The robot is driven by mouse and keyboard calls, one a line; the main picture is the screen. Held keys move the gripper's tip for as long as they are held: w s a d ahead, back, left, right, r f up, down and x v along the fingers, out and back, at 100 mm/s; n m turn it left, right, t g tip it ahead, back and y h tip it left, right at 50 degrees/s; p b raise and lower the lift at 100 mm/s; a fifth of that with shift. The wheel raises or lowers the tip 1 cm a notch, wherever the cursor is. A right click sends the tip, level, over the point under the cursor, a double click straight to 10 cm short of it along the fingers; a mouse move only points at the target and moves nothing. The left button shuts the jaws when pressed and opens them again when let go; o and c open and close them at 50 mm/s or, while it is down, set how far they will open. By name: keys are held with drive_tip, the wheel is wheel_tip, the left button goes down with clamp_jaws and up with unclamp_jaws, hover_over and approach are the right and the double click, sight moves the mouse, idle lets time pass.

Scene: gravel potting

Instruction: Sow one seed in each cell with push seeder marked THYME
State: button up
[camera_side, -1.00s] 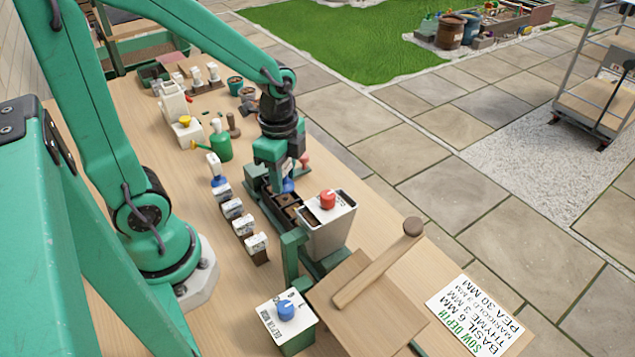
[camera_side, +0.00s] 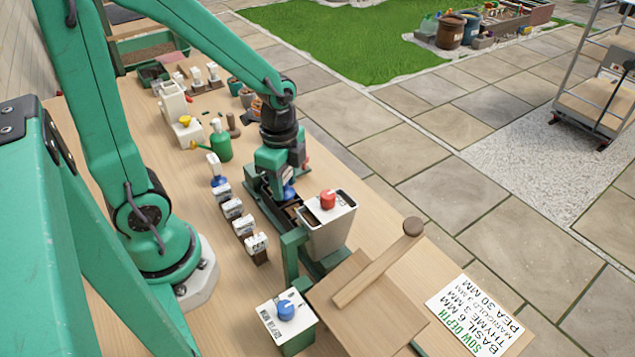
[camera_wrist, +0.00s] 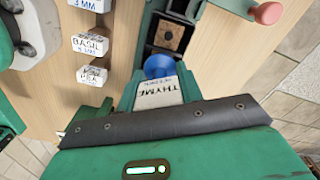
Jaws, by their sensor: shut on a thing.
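My gripper (camera_side: 281,178) is shut on the THYME push seeder (camera_wrist: 158,92), which has a white label and a blue round end. In the side view the seeder's blue part (camera_side: 288,191) shows under my jaws, above the green cell tray (camera_side: 262,205). In the wrist view the blue end is over the tray's row, next to a cell with brown fill (camera_wrist: 168,35). Whether the tip touches a cell is hidden. The other cells are partly covered by my gripper.
Labelled seeders stand left of the tray, among them BASIL (camera_wrist: 90,45) and PEA (camera_wrist: 92,75).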

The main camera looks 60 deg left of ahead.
drive_tip(key=shift+f, duration=0.6)
idle(0.7)
drive_tip(key=shift+r, duration=0.15)
drive_tip(key=shift+r, duration=1.4)
drive_tip(key=shift+a, duration=0.15)
drive_tip(key=shift+a+r, duration=0.25)
drive_tip(key=shift+a, duration=0.65)
drive_tip(key=shift+a+r, duration=0.2)
drive_tip(key=shift+a, duration=0.65)
drive_tip(key=shift+f, duration=0.25)
drive_tip(key=shift+f, duration=1.15)
drive_tip(key=shift+f, duration=0.7)
